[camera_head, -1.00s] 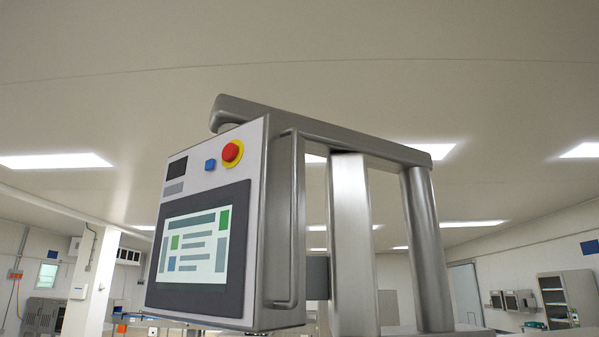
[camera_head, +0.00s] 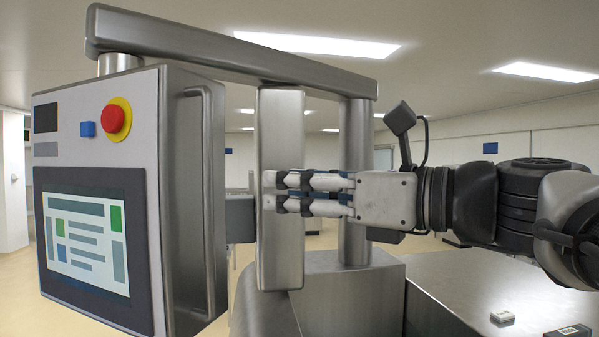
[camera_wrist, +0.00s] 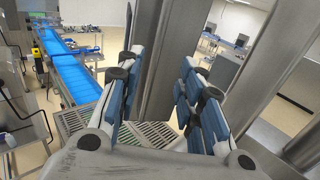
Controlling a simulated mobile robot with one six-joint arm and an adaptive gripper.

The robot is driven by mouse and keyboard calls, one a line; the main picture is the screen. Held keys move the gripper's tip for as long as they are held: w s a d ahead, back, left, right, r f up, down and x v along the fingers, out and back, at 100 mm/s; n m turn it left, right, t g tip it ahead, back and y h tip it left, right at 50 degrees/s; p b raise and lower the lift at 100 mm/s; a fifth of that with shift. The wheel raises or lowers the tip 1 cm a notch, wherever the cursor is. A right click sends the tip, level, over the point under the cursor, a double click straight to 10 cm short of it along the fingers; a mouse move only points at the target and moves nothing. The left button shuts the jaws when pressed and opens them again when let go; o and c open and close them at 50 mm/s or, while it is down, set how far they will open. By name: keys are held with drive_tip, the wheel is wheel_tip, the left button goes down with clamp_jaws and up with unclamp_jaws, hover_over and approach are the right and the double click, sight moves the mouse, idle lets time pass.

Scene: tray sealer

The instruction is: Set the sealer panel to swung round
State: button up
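The sealer panel (camera_head: 100,190) is a grey box with a screen, a red button on a yellow ring and a blue button. It hangs at the left in the head view under an overhead arm (camera_head: 230,55), its screen facing front-left. A tall bar handle (camera_head: 208,190) runs down its right side. My gripper (camera_head: 266,192) points left, its fingertips in front of the flat upright column (camera_head: 281,250), right of the handle and apart from it. In the wrist view my gripper (camera_wrist: 160,70) has its fingers apart, with grey upright metal beyond and nothing visibly held.
A round post (camera_head: 355,150) stands behind the gripper on a metal base (camera_head: 350,290). The wrist view shows a blue conveyor (camera_wrist: 70,70) at left and another grey post (camera_wrist: 270,60) at right.

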sight(212, 184)
drive_tip(key=p+x, duration=0.2)
drive_tip(key=x, duration=1.5)
drive_tip(key=shift+a+p, duration=0.1)
drive_tip(key=shift+p, duration=0.3)
drive_tip(key=shift+c, duration=0.2)
clamp_jaws()
